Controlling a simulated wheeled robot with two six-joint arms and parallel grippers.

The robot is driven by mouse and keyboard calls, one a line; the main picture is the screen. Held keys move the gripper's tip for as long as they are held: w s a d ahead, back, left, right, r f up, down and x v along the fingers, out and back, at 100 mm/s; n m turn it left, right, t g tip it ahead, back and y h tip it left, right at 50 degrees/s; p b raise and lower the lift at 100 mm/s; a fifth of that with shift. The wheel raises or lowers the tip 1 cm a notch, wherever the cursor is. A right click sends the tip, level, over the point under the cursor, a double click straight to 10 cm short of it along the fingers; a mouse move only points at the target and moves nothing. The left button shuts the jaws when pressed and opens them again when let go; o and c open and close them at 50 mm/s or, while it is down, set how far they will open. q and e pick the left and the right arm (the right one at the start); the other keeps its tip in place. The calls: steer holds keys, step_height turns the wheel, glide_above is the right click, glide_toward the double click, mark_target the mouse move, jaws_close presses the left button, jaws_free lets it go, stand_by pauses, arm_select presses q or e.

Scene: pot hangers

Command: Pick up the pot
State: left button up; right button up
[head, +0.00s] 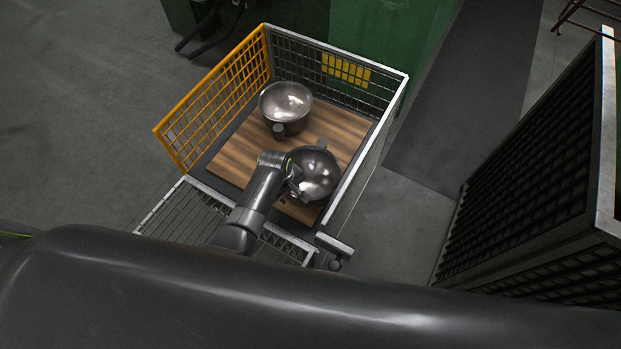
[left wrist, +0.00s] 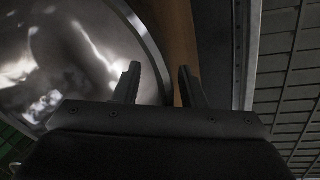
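Two shiny metal pots are in a wire cart. The near pot (head: 318,174) sits close to the cart's right side, and the far pot (head: 287,103) stands further back. My left gripper (head: 297,188) is at the near pot's left front edge and hides part of it. In the left wrist view the near pot (left wrist: 75,55) fills the left side, with its curved rim beside the fingers. My left gripper (left wrist: 158,75) is open there, with a gap between its fingers. I cannot tell whether a finger touches the rim. My right gripper is not in view.
The pots stand on a wooden board (head: 240,142) in the cart, which has an orange left side (head: 215,95) and a grey right wall (head: 372,150). A lowered mesh panel (head: 180,215) is at the front. A dark mesh rack (head: 540,170) stands at right, and a green container (head: 385,35) behind.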

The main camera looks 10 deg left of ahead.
arm_select(q)
steer(key=shift+f, duration=0.25)
steer(key=shift+c, duration=0.5)
jaws_close()
stand_by(0.8)
steer(key=shift+r, duration=0.1)
